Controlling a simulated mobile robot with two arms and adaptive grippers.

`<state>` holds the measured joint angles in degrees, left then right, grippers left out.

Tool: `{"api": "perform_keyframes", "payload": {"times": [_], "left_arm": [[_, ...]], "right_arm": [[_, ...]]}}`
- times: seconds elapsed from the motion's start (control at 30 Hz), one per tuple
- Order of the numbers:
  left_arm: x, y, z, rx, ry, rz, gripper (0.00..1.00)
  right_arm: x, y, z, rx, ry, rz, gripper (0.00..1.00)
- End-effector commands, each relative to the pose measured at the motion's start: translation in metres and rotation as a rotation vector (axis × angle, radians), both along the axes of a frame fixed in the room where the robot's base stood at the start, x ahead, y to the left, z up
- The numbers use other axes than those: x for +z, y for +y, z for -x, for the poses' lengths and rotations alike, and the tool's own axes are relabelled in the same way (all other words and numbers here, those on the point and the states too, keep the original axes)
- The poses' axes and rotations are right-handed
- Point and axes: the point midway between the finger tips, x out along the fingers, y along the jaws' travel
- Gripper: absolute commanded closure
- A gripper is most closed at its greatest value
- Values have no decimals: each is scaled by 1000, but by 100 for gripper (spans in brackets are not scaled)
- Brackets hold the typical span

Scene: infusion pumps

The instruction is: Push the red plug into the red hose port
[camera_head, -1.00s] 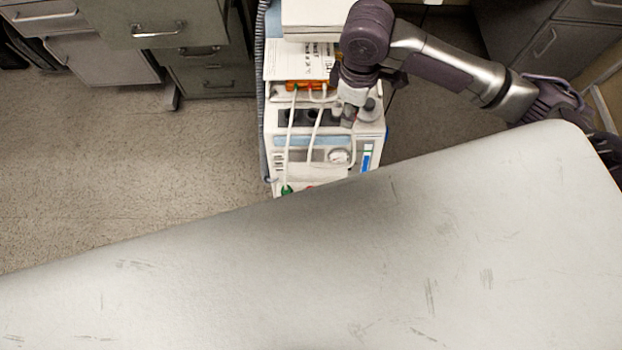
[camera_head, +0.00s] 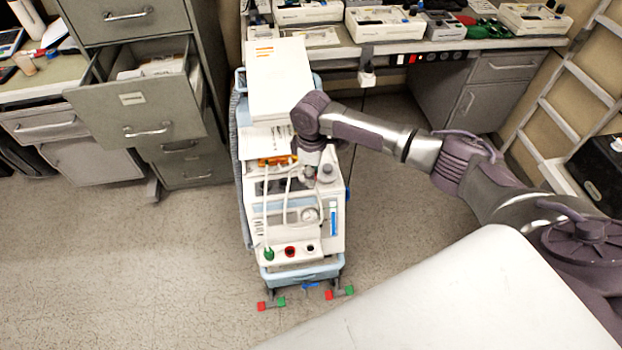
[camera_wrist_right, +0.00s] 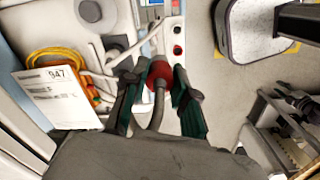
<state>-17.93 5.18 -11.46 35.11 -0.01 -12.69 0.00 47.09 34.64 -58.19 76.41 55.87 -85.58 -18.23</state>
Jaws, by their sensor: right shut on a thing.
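The white infusion pump machine (camera_head: 330,200) stands on a wheeled cart. Its lower front panel has a green plug (camera_head: 268,255), a red port (camera_head: 290,251) and a dark port (camera_head: 310,248) in a row. My right gripper (camera_head: 318,174) is over the machine's upper right part, its fingertips hard to make out there. In the right wrist view, my right gripper (camera_wrist_right: 158,88) is shut on the red plug (camera_wrist_right: 160,72), with a grey hose running back from it. The plug is held apart from the red port. My left gripper is not in view.
Pale hoses (camera_head: 289,195) hang across the machine's front. A white table (camera_head: 450,310) fills the lower right. A filing cabinet (camera_head: 150,90) with an open drawer stands left, and a counter (camera_head: 430,45) with devices behind. The floor left of the cart is clear.

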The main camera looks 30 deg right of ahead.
Motion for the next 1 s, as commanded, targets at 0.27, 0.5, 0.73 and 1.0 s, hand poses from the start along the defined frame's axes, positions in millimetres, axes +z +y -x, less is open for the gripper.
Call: {"api": "perform_keyframes", "payload": {"times": [0.27,0.5,0.73,1.0], "left_arm": [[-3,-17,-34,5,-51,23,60],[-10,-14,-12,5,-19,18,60],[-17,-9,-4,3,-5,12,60],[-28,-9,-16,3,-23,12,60]], "right_arm": [[-2,29,10,3,0,-1,100],[-2,57,19,4,0,-1,100],[-2,83,27,3,-1,-1,100],[-23,95,32,-1,3,0,100]]}}
